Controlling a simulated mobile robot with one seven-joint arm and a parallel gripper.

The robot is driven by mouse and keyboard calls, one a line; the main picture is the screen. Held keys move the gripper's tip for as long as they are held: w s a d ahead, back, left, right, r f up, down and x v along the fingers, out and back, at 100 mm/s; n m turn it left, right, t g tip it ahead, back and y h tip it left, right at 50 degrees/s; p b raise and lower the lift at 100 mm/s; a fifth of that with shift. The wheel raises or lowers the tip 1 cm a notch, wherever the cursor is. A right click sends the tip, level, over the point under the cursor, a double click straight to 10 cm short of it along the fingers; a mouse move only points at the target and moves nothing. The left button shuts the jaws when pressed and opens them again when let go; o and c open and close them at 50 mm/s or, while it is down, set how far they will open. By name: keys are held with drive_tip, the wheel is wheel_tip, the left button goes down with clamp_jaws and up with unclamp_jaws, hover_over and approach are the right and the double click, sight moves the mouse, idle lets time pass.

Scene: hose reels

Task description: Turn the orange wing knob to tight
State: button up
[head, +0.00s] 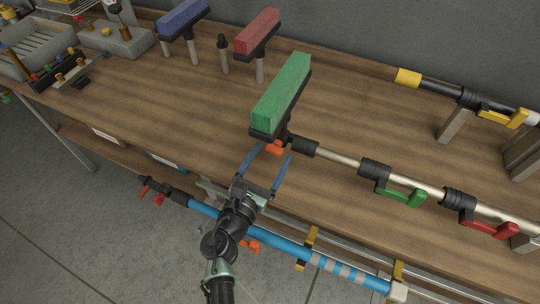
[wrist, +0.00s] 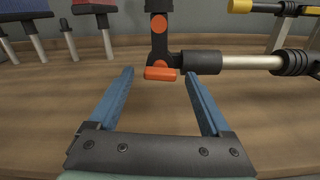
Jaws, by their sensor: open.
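The orange wing knob (head: 274,148) sits at the joint below the green brush head (head: 282,93) on the telescopic pole (head: 340,157). In the wrist view the knob (wrist: 160,74) is a short horizontal orange bar beside the black pole joint (wrist: 200,62). My gripper (head: 271,152) is open, with its two blue fingers pointing at the knob. In the wrist view the gripper (wrist: 158,75) has one finger on each side of the knob, with clear space between. The fingers do not touch it.
The pole carries a green lever (head: 402,194) and a red lever (head: 490,228). Red (head: 257,32) and blue (head: 183,18) brush heads stand behind on posts. A blue pole (head: 260,238) lies along the bench's front. A yellow-ended pole (head: 440,88) is at right.

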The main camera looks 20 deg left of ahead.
drive_tip(key=shift+w, duration=0.15)
clamp_jaws()
idle(0.4)
drive_tip(key=shift+f+m, duration=0.1)
drive_tip(key=shift+m, duration=0.2)
drive_tip(key=m+b, duration=0.2)
drive_tip(key=shift+f+b, duration=0.1)
drive_tip(key=shift+b, duration=0.25)
drive_tip(key=m+b, duration=0.4)
drive_tip(key=m, duration=0.1)
drive_tip(key=shift+m, duration=0.4)
drive_tip(key=m+b, duration=0.3)
drive_tip(key=m, duration=0.1)
drive_tip(key=shift+m+b, duration=0.3)
drive_tip(key=shift+b, duration=0.1)
drive_tip(key=shift+m+b, duration=1.35)
drive_tip(key=shift+m, duration=0.45)
